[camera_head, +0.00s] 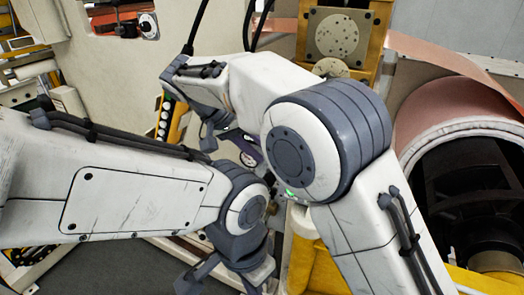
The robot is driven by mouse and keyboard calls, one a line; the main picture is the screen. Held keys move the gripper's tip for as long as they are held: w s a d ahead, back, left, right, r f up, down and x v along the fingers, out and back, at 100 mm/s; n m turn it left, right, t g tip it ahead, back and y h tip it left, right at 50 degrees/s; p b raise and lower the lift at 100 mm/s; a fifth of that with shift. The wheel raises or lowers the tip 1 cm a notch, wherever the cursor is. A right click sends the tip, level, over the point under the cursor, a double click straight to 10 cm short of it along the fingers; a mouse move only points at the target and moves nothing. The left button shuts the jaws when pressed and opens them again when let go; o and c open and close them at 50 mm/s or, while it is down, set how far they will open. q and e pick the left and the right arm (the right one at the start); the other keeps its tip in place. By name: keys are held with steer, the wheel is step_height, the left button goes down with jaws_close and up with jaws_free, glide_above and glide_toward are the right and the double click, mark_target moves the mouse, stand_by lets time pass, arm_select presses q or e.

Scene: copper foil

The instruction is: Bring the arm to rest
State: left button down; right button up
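My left arm (140,200) comes in from the left edge, and its dark wrist (240,250) hangs down to the bottom edge of the head view. Dark parts beneath that wrist are partly hidden behind the elbow, and I cannot make out the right fingers. The two arms are close together in the picture. I see no object held.
Copper foil (440,60) runs from the upper middle to a large roll with a pale rim (420,145) at the right. A brass-coloured frame with a speckled round plate (337,36) stands at the top. Yellow machine parts (315,265) lie behind my arms. Grey floor (100,265) shows at the lower left.

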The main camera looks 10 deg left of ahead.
steer(key=s+d+f+n+g+y+b, duration=0.1)
steer(key=s+d+f+n+y+b, duration=0.3)
steer(key=s+f, duration=0.5)
steer(key=s+d+f+n+g+y+b, duration=0.1)
steer(key=s+d+f+n+y+b, duration=0.3)
steer(key=s, duration=1.2)
steer(key=d+f+n, duration=0.1)
steer(key=d+f, duration=0.2)
steer(key=f, duration=0.2)
steer(key=shift+s+d+f+n+g+b, duration=0.25)
steer(key=shift+d+n+g+b, duration=0.05)
steer(key=shift+d+g+b, duration=0.1)
